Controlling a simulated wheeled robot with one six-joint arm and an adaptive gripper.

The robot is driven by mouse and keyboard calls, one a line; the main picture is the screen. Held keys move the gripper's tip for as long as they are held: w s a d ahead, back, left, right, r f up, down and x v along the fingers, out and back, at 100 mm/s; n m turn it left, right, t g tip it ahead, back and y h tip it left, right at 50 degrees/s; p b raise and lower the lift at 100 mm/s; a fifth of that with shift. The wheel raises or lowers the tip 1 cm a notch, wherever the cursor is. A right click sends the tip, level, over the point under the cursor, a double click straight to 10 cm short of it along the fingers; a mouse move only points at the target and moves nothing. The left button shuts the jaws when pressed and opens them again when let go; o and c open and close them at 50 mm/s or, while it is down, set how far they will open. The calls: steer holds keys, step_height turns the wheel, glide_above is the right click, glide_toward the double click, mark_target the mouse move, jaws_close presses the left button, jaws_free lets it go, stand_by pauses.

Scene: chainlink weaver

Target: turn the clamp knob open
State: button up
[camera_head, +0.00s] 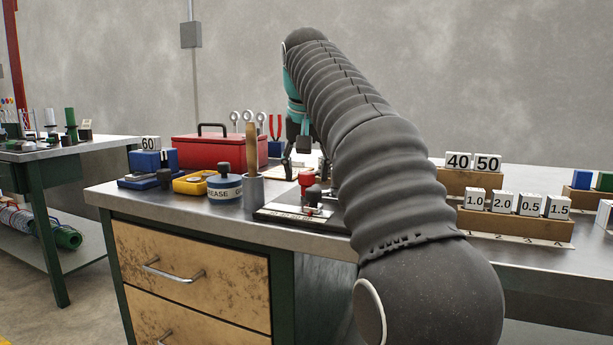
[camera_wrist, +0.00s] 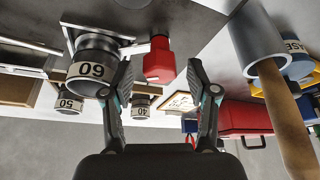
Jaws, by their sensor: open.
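A red knob (camera_head: 306,180) stands on the small metal fixture (camera_head: 275,212) at the front of the bench; I take it for the clamp knob. In the wrist view the red knob (camera_wrist: 158,62) shows between my two fingertips. My gripper (camera_head: 304,165) is above the fixture, pointing down, with its fingers spread and nothing held. In the wrist view my gripper (camera_wrist: 160,72) has a gap on both sides of the knob; I cannot tell how far beyond the tips it lies. My arm hides the fixture's right part.
A grey cup (camera_head: 253,190) with a wooden handle stands close left of the fixture. A dark cylinder marked 60 (camera_wrist: 92,70) is beside the left finger in the wrist view. A red toolbox (camera_head: 215,150) is behind. Number blocks (camera_head: 473,162) stand on wooden racks at right.

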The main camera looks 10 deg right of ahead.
jaws_close()
steer(key=shift+n+p, duration=0.3)
steer(key=shift+p, duration=0.05)
steer(key=n+p, duration=0.1)
steer(key=n+y+p, duration=0.1)
steer(key=shift+d+r+n+p, duration=0.15)
steer(key=shift+r+n+p, duration=0.05)
steer(key=shift+n+p, duration=0.1)
steer(key=n+y+p, duration=0.1)
steer(key=n+p, duration=0.1)
steer(key=n+y+p, duration=0.1)
steer(key=n+p, duration=0.1)
steer(key=n, duration=0.1)
steer(key=shift+w+d+f+n, duration=0.1)
steer(key=shift+n, duration=0.2)
steer(key=n, duration=0.2)
steer(key=n+g+y+p, duration=0.1)
steer(key=n, duration=0.1)
steer(key=shift+w+f+y, duration=0.1)
steer(key=shift+f+y, duration=0.05)
steer(key=shift+y, duration=0.15)
steer(key=shift+d+n+g+y, duration=0.15)
steer(key=shift+n+g, duration=0.4)
steer(key=shift+n, duration=0.7)
steer(key=shift+a+n+g+y, duration=0.15)
steer(key=shift+n+g, duration=0.4)
steer(key=shift+n, duration=0.7)
steer(key=shift+d, duration=0.1)
